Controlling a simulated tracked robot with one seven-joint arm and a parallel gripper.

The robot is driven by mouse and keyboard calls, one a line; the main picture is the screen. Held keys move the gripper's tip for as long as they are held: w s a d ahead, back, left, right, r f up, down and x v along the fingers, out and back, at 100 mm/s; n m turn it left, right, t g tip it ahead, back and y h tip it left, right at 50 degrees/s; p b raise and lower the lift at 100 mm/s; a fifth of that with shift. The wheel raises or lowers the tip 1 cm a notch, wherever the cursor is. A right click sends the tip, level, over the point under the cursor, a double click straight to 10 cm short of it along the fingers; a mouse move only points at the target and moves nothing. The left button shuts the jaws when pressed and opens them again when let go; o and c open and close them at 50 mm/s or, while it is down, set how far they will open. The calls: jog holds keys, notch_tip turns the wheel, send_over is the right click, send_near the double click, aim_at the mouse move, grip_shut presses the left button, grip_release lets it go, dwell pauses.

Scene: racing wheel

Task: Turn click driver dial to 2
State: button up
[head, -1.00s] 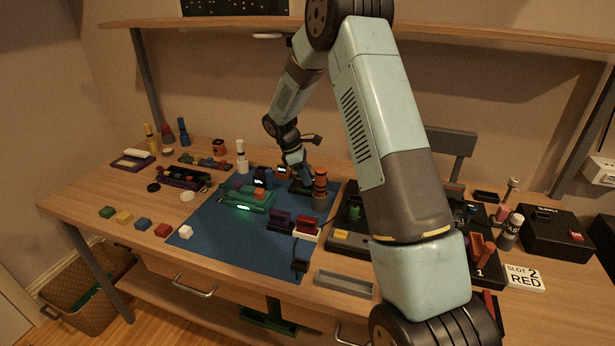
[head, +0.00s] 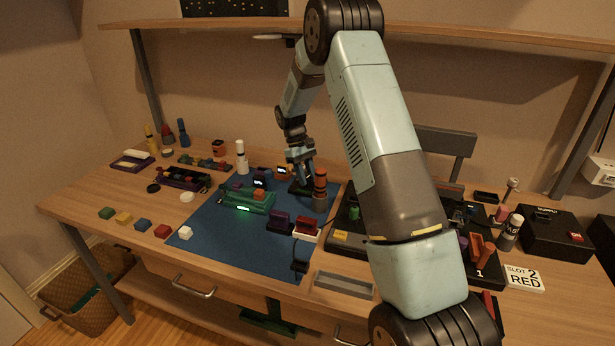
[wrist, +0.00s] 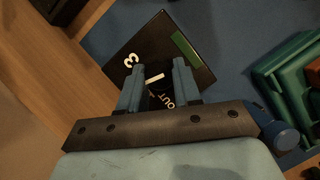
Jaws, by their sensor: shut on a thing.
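The click driver appears to be the black box in the wrist view (wrist: 200,62), with a "3", the letters "OUT" and a green strip on its top. Its dial is mostly hidden between my fingers; a white pointer mark (wrist: 154,78) shows there. My gripper (wrist: 158,84) is over the box with one blue finger on each side of the dial, shut on it. In the head view my gripper (head: 303,180) reaches down to the back right of the blue mat. The dial's number cannot be read with certainty.
An orange and dark cylinder (head: 320,190) stands close to the right of my gripper. A green device (head: 250,200) with a lit display sits to the left on the blue mat (head: 215,235). Purple (head: 279,222) and red (head: 306,225) blocks are in front.

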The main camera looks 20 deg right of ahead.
jog(key=shift+s+f+m, duration=0.1)
jog(key=shift+f+m, duration=0.05)
jog(key=shift+m, duration=0.35)
jog(key=o, duration=1.1)
jog(key=shift+c, duration=0.2)
jog(key=v, duration=1.4)
jog(key=shift+d, duration=0.25)
